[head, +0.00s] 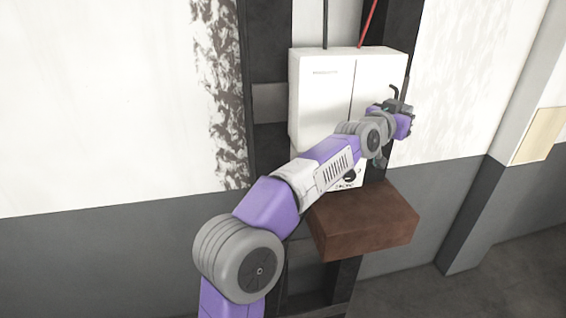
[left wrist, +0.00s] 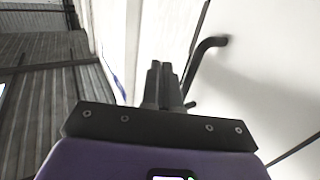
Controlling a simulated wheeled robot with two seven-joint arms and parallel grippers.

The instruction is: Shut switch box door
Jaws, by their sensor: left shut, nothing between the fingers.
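The white switch box (head: 322,95) hangs on the dark post in the head view. A vertical seam runs down its front, and its right-hand front panel (head: 380,78) looks flush or nearly so; I cannot tell whether the door is fully shut. A dark bent handle (head: 395,91) stands out near the panel's right edge; it also shows in the left wrist view (left wrist: 208,46). My left gripper (head: 409,108) is at the box's right edge, close to the handle. In the left wrist view its fingers (left wrist: 162,82) are together and empty, beside a white surface.
A brown block-like ledge (head: 365,222) juts out below the box. A black cable (head: 325,25) and a red cable (head: 368,22) run up from the box top. A grey pillar (head: 500,140) stands to the right. Bare wall lies between the box and pillar.

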